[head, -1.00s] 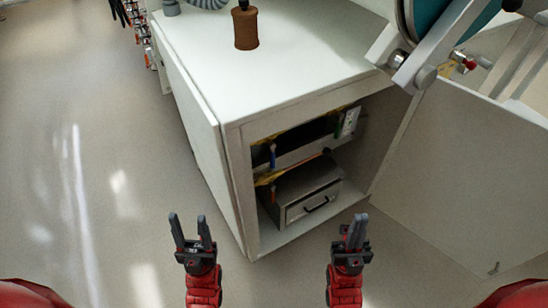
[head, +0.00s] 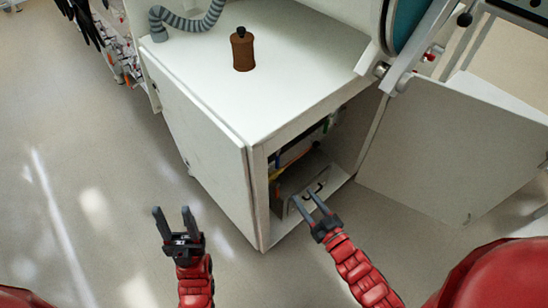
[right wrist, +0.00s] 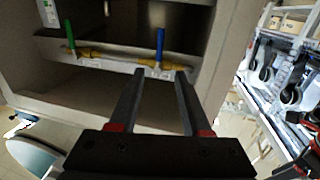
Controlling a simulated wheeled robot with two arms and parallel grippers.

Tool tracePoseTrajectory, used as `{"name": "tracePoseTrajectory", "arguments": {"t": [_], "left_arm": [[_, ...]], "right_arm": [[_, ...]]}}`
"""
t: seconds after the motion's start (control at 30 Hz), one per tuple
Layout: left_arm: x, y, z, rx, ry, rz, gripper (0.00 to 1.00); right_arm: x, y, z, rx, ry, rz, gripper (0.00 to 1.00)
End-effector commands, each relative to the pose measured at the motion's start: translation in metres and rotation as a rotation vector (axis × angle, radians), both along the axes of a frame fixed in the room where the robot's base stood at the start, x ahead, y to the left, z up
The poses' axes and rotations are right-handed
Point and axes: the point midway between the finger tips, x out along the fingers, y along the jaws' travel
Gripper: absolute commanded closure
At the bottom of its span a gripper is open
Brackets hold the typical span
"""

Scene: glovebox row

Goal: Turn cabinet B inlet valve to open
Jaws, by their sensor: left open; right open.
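The open cabinet (head: 259,205) holds a pipe with brass-coloured valves, seen closely in the right wrist view. One valve has a blue lever (right wrist: 160,42) and another a green lever (right wrist: 70,35); both levers stand roughly upright in that view. I cannot read which is the cabinet B inlet valve. My right gripper (head: 303,194) is open and empty at the cabinet opening. Its fingertips (right wrist: 159,73) point toward the blue-lever valve, apparently short of it. My left gripper (head: 172,209) is open and empty over the floor, left of the cabinet.
The cabinet door (head: 450,150) stands open on the right. A grey box with a handle (head: 307,177) sits inside, partly behind my right gripper. A brown bottle (head: 242,50) and a ribbed hose (head: 190,24) are on top.

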Motion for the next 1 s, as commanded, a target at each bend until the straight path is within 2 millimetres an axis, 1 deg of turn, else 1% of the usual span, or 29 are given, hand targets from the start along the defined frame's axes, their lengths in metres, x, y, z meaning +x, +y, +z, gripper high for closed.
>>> {"name": "tracePoseTrajectory", "arguments": {"t": [0.03,0.17,0.4,0.5,0.6,0.7,0.8,1.0], "left_arm": [[0.0,0.0,-0.004,0.0,0.0,0.0,0.5],[0.0,0.0,-0.009,0.0,0.0,0.0,0.5],[0.0,0.0,-0.016,0.0,0.0,0.0,0.5],[0.0,0.0,-0.018,0.0,0.0,0.0,0.5],[0.0,0.0,-0.02,0.0,0.0,0.0,0.5],[0.0,0.0,-0.021,0.0,0.0,0.0,0.5],[0.0,0.0,-0.022,0.0,0.0,0.0,0.5],[0.0,0.0,-0.022,0.0,0.0,0.0,0.5]], "right_arm": [[0.009,0.005,0.0,0.002,-0.007,0.002,0.52],[0.035,0.017,-0.001,0.001,-0.006,0.002,0.52],[0.088,0.042,0.001,0.001,-0.009,0.002,0.52],[0.108,0.05,0.0,0.001,-0.007,0.001,0.52],[0.123,0.059,0.001,0.004,-0.008,0.003,0.52],[0.136,0.063,0.001,0.002,-0.008,0.001,0.52],[0.143,0.066,0.001,0.002,-0.006,0.0,0.52],[0.146,0.068,0.001,0.001,-0.005,0.0,0.52]]}}
